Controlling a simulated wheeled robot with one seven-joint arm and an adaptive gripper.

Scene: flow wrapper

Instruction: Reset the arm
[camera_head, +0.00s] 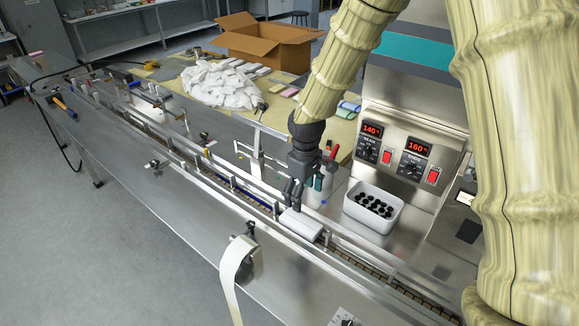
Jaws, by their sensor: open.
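My gripper (293,191) is at the end of my arm, which reaches in from the upper right and points down at the conveyor. It is open, its fingers low over the conveyor channel (358,262). A white and grey block-like piece (301,225) sits on the channel just below the fingertips. I cannot tell whether the fingertips touch it.
The wrapper's panel (400,150) shows red readouts of 140 and 160. A white bin (373,206) of black pieces stands right of my gripper. An open cardboard box (262,42) and a white cloth pile (222,84) lie on the table behind. Guide rails run along the conveyor.

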